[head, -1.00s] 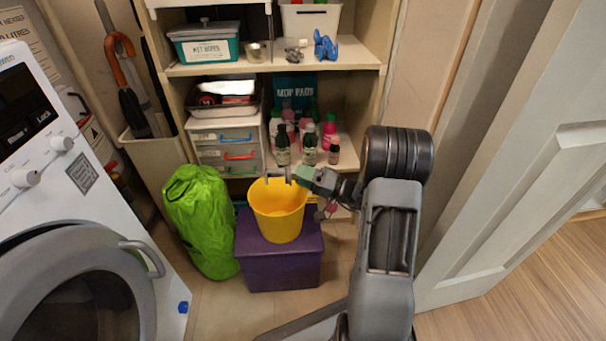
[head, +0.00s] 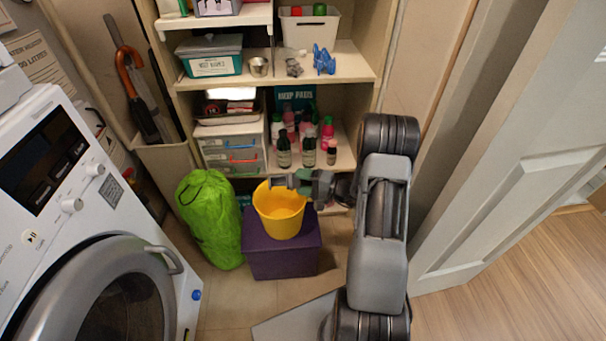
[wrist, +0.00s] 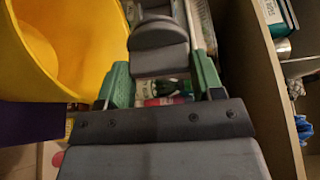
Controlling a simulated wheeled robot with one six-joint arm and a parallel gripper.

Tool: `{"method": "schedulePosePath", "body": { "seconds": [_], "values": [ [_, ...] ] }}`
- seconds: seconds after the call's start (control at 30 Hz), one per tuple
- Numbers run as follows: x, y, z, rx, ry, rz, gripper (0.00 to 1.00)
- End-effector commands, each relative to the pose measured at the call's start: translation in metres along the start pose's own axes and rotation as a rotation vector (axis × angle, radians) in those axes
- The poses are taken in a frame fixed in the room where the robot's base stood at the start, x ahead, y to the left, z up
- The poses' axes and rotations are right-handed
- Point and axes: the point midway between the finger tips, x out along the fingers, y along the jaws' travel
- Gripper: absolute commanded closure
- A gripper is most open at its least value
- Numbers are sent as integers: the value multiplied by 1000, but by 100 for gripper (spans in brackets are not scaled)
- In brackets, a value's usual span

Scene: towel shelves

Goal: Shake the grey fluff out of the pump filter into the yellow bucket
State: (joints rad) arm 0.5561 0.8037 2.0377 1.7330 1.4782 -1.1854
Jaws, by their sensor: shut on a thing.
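My gripper (head: 304,180) is shut on a dark grey part that looks like the pump filter (head: 279,181). The filter is held over the back rim of the yellow bucket (head: 282,222). In the wrist view the grey filter (wrist: 160,50) sits between the green fingers of my gripper (wrist: 161,80), beside the yellow bucket (wrist: 60,60). The bucket stands upright on a purple box (head: 283,256). I cannot make out grey fluff on the filter or in the bucket.
Behind the bucket is a shelf with several bottles (head: 309,152) and drawers (head: 232,152). A green bag (head: 210,220) stands left of the purple box. A washing machine (head: 90,200) is at the left, a white door (head: 510,150) at the right.

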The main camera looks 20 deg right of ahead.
Motion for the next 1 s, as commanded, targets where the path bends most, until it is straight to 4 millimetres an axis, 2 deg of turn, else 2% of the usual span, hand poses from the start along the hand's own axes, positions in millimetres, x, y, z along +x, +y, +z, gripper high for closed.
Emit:
{"method": "schedulePosePath", "body": {
  "seconds": [0.03,0.63,1.0],
  "values": [
    [0,-7,1,28,-1,13,69],
    [0,-9,1,405,0,184,69],
    [1,-9,-2,904,-2,415,69]
  ]
}}
